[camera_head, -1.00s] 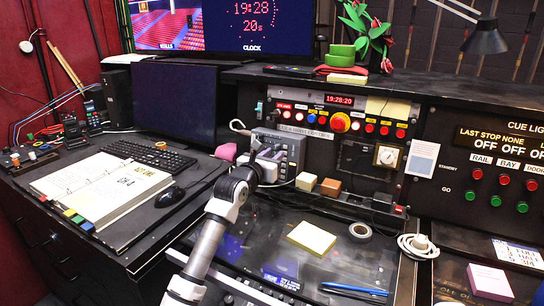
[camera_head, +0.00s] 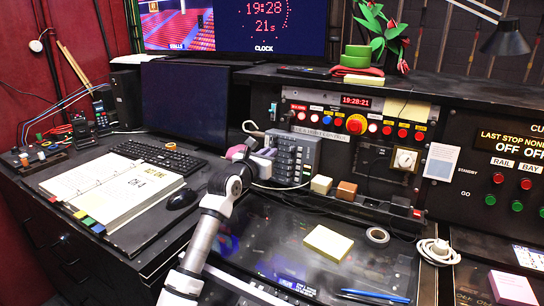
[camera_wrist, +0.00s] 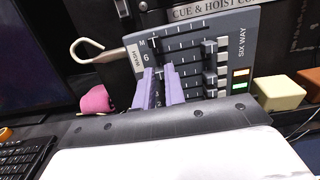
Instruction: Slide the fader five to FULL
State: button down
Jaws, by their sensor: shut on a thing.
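The grey fader panel (camera_head: 300,150) labelled SIX WAY stands on the desk below the cue strip. It also shows in the wrist view (camera_wrist: 236,42), tilted, with dark slots running across it. Several fader knobs (camera_wrist: 209,62) sit toward the right ends of their slots. My gripper (camera_head: 264,155) is at the panel's left side. In the wrist view its two purple fingers (camera_wrist: 160,72) reach over the lower left of the slots, shut on a fader knob.
A keyboard (camera_head: 160,155) and open binder (camera_head: 120,188) lie left. A yellow pad (camera_head: 328,243) lies in front.

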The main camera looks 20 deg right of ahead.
jog(key=shift+w+a, duration=0.1)
jog(key=shift+a, duration=0.05)
jog(key=c, duration=1.4)
grip_release()
jog(key=shift+c, duration=0.2)
jog(key=b+v, duration=0.3)
jog(key=v, duration=1)
jog(key=shift+s+a, duration=0.2)
jog(key=shift+s, duration=0.2)
jog(key=shift+r, duration=0.1)
